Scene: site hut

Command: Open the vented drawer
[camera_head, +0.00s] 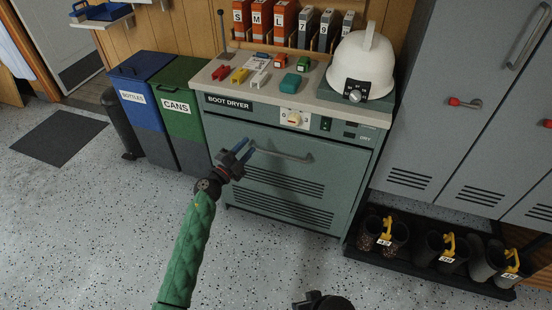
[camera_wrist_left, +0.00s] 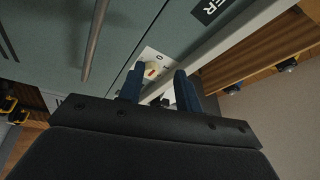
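The vented drawer (camera_head: 270,188) is the grey-green front of the boot dryer, with rows of dark slots. It looks shut in the head view. Its bar handle (camera_head: 284,155) runs across the upper part of the front. The handle also shows in the left wrist view (camera_wrist_left: 94,40), to the left of the fingers. My left gripper (camera_head: 244,152) is in front of the drawer near the handle's left end. Its blue fingers (camera_wrist_left: 159,90) are apart with nothing seen between them. My right gripper (camera_head: 322,300) shows only partly at the bottom edge; its fingers are unclear.
The dryer top (camera_head: 335,108) holds small coloured items and a white helmet (camera_head: 362,65). A blue bin (camera_head: 140,80) and a green bin (camera_head: 180,95) stand left. Grey lockers (camera_head: 440,90) and a boot tray (camera_head: 420,268) are right. The floor in front is clear.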

